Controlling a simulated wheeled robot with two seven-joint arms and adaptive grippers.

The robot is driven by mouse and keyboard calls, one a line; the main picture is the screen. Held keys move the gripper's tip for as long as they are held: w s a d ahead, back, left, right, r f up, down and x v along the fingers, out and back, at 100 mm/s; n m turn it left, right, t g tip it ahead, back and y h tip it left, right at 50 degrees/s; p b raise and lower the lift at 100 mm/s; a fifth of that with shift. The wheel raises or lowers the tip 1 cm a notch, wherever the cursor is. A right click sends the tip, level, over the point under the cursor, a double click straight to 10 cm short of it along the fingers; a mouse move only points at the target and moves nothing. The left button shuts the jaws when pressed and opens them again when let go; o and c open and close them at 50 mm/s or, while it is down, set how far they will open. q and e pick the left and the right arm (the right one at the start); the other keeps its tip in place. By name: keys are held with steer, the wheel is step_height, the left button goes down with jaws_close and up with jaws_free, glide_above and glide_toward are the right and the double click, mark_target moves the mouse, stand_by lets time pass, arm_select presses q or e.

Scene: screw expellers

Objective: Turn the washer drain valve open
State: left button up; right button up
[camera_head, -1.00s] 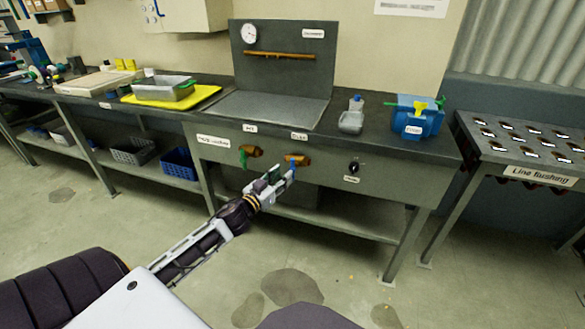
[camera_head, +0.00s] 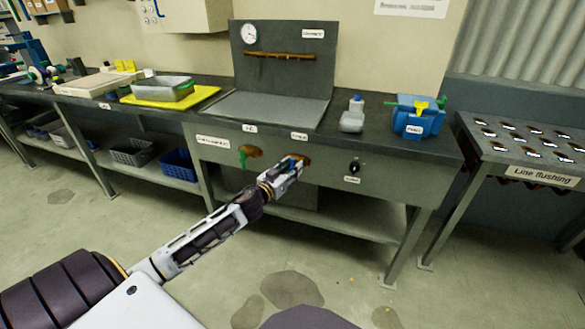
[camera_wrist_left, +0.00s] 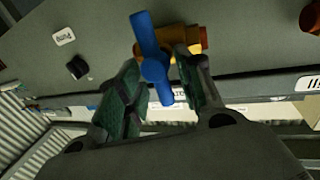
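A brass valve with a blue lever handle sits on the grey front panel of the washer bench, below a small label too blurred to read for sure. In the head view it is mostly hidden by my left gripper (camera_head: 291,164). In the left wrist view the blue handle (camera_wrist_left: 148,38) crosses in front of its brass body (camera_wrist_left: 186,42). My left gripper (camera_wrist_left: 160,76) is open, with one dark green padded finger on each side of the handle's lower part. A gap shows between the handle and the left finger. My right gripper is out of view.
A second brass valve with a green handle (camera_head: 243,158) sits to the left on the panel. A black knob (camera_head: 354,167) is to the right. A blue container (camera_head: 418,120) and a clear bottle (camera_head: 352,120) stand on the bench top. A lower shelf (camera_head: 330,216) runs underneath.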

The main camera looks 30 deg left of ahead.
arm_select(q)
steer(key=shift+w, duration=0.45)
jaws_close()
